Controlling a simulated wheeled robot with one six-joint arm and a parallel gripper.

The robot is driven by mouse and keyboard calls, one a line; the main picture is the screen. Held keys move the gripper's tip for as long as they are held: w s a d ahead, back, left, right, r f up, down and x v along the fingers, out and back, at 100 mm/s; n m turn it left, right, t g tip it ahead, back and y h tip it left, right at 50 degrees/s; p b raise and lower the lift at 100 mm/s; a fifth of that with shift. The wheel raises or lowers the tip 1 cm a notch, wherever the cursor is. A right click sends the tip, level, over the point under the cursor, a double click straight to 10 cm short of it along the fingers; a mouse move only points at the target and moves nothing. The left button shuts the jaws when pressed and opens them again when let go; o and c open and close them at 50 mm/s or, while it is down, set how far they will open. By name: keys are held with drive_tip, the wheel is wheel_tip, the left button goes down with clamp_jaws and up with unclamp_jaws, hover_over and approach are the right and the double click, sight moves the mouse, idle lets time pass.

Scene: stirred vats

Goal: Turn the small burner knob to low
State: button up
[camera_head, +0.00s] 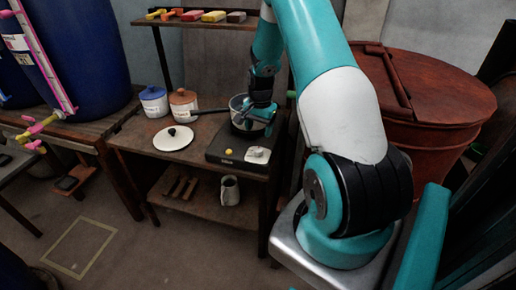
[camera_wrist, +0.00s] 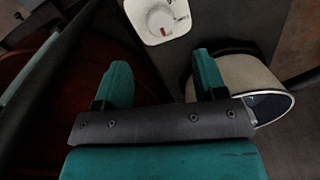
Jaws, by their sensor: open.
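The small burner knob (camera_wrist: 160,18) is a round white knob with a red mark, on a white plate at the top of the wrist view. In the head view the knob (camera_head: 259,153) is a small pale shape at the front right of the black burner (camera_head: 221,150). A pot (camera_head: 237,104) stands on the burner; its pale rim (camera_wrist: 250,70) shows at the right of the wrist view. My gripper (camera_wrist: 162,75) is open, its teal fingers apart and nothing seen between them. The knob lies beyond the fingertips, apart from them. In the head view my gripper (camera_head: 260,112) is over the pot area.
A white lid (camera_head: 173,138) and two lidded jars, blue-topped (camera_head: 154,103) and brown (camera_head: 183,104), are left of the burner on the wooden table. A large red-brown vat (camera_head: 435,130) stands at right.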

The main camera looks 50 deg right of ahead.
sight(258, 149)
wheel_tip(258, 149, down, 10)
drive_tip(key=shift+w+r+p, duration=0.1)
drive_tip(key=shift+r+p, duration=0.15)
drive_tip(key=shift+p, duration=0.2)
drive_tip(key=c, duration=0.9)
